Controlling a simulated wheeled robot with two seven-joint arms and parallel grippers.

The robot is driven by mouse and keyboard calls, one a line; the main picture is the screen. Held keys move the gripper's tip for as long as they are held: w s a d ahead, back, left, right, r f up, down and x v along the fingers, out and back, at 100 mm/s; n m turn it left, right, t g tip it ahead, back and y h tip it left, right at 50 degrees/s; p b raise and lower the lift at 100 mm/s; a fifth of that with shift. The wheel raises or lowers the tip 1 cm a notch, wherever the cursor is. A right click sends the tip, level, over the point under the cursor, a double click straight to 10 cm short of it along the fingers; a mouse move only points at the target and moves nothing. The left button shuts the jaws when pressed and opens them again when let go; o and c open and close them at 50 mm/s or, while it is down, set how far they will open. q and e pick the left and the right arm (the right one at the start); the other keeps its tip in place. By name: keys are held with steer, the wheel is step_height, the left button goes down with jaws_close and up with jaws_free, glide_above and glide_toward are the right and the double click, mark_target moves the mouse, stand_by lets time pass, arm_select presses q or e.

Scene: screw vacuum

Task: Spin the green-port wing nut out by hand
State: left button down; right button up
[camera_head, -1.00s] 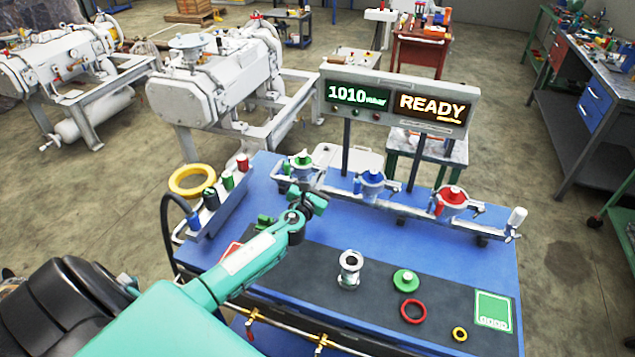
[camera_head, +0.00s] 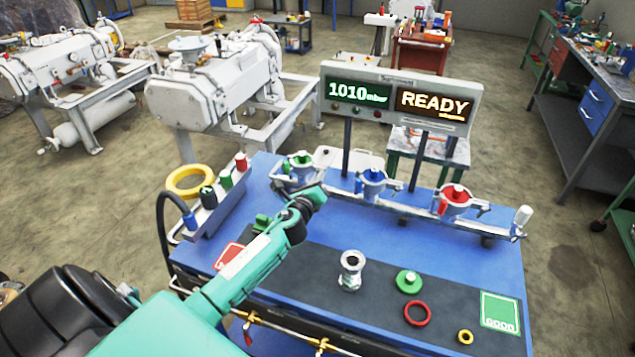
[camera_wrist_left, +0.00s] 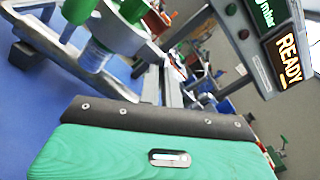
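The green port (camera_head: 300,160) stands at the left end of the white pipe rail at the back of the blue bench, with a green cap on top. In the left wrist view its green and pale parts (camera_wrist_left: 103,52) fill the upper left, close to the gripper. My left gripper (camera_head: 314,196) is just in front of and slightly right of this port. Its green housing fills the bottom of the wrist view, and its fingertips cannot be made out. The wing nut cannot be picked out clearly. My right gripper is not in view.
A blue port (camera_head: 372,182) and a red port (camera_head: 455,198) sit along the rail to the right. The display (camera_head: 398,98) reads 1010 mbar and READY. A metal fitting (camera_head: 350,268), green cap (camera_head: 408,281) and red ring (camera_head: 417,313) lie on the dark mat.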

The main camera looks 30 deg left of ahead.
arm_select(q)
steer(key=n+b, duration=0.1)
steer(key=n, duration=1)
steer(key=shift+r+n, duration=0.1)
steer(key=shift+n, duration=0.3)
stand_by(0.3)
steer(key=c, duration=1.6)
jaws_free()
steer(key=b+v, duration=0.2)
steer(key=v, duration=1.1)
steer(key=shift+s+b, duration=0.35)
